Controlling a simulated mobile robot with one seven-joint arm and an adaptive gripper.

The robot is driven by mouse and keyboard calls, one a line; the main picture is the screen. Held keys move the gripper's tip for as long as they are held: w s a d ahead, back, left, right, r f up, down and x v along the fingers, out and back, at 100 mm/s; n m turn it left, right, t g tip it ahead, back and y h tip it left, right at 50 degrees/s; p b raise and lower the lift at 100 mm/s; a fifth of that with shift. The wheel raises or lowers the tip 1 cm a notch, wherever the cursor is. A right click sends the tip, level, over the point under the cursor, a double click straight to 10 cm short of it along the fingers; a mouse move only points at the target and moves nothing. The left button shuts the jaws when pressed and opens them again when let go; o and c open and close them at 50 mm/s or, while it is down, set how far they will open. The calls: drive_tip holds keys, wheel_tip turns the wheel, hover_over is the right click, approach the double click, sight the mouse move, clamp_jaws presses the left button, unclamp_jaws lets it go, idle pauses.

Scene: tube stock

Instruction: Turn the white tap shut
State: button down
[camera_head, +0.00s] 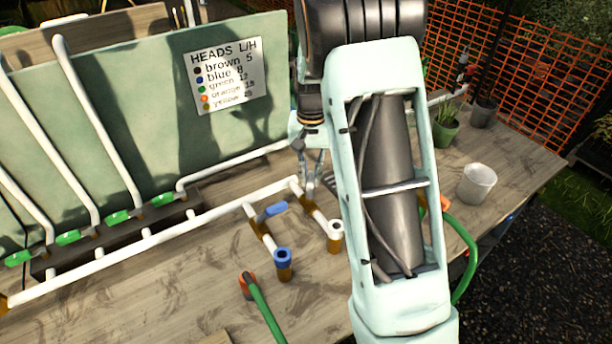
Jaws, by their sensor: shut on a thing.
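My gripper (312,184) points down at the right end of the white pipe, over the branch with the white-collared outlet (335,230). It is shut on the white tap, whose handle is mostly hidden behind the fingers and my arm. I cannot make out the angle of that handle. The brown-and-white branch pipe (317,212) runs from under the fingers down to the white-collared outlet.
Left of it, a blue tap handle (272,211) sits above a blue-collared outlet (284,258). A green hose (264,312) with an orange end lies in front. A white pot (476,184) and a potted plant (446,132) stand right. Several green taps (117,217) line the left.

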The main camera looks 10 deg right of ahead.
drive_tip(key=shift+s+d+r+m+p, duration=0.15)
drive_tip(key=shift+s+d+m, duration=0.3)
drive_tip(key=shift+m, duration=1.3)
drive_tip(key=shift+s+d+f+m+p, duration=0.1)
drive_tip(key=shift+s+d+m+p, duration=0.3)
drive_tip(key=shift+m, duration=1.4)
drive_tip(key=shift+s+d+r+m+p, duration=0.1)
drive_tip(key=shift+s+d+m, duration=0.4)
drive_tip(key=shift+m, duration=1.25)
drive_tip(key=c, duration=1.9)
unclamp_jaws()
drive_tip(key=shift+c, duration=0.2)
wheel_tip(320, 180, up, 12)
